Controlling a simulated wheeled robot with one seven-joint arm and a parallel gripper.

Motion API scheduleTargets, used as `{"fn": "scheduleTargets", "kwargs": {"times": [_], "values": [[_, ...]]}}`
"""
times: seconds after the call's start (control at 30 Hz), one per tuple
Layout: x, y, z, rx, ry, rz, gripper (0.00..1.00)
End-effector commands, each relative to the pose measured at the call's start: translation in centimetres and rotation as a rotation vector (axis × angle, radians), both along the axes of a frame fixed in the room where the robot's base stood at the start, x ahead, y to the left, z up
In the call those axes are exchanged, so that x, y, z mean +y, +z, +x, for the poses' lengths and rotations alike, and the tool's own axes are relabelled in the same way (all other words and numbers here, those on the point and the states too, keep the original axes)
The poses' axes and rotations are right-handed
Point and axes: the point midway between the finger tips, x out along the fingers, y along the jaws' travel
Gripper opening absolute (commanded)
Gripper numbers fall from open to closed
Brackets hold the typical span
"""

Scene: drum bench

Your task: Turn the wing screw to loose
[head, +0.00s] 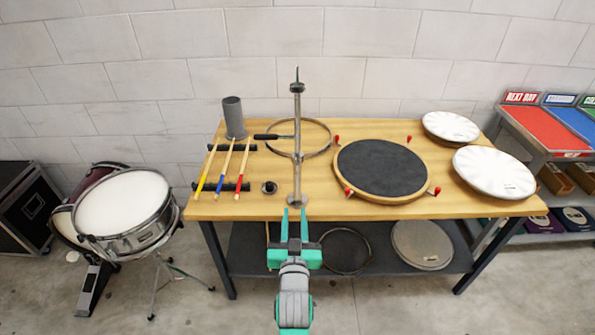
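A metal post (297,150) stands upright on a round foot near the front edge of the workbench. A small dark fitting (297,87) sits near its top, below a thin spike. It may be the wing screw, but it is too small to make out its wings or setting. My gripper (295,212) is in front of the post's foot, near the bench's front edge and well below the dark fitting in the picture.
The wooden bench (325,208) holds a metal hoop (325,131) behind the post, drumsticks (225,167) on racks, a grey cup (233,117), a dark round pad (383,168) with red knobs, and white discs (493,173). A drum (123,203) stands left.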

Motion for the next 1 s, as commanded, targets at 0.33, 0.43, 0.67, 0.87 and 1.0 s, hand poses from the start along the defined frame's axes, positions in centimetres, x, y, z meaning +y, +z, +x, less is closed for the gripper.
{"fn": "scheduleTargets", "kwargs": {"times": [0.33, 0.43, 0.67, 0.87, 1.0], "values": [[-0.9, 4.4, 4.3, -0.018, 0.0, -0.035, 0.27], [-0.9, 4.5, 5.1, -0.019, 0.0, -0.035, 0.27], [-0.9, 4.6, 8.7, -0.02, 0.0, -0.037, 0.27], [-0.9, 4.5, 12.1, -0.019, 0.0, -0.036, 0.27], [-0.9, 4.5, 13.8, -0.019, 0.0, -0.036, 0.27]]}}
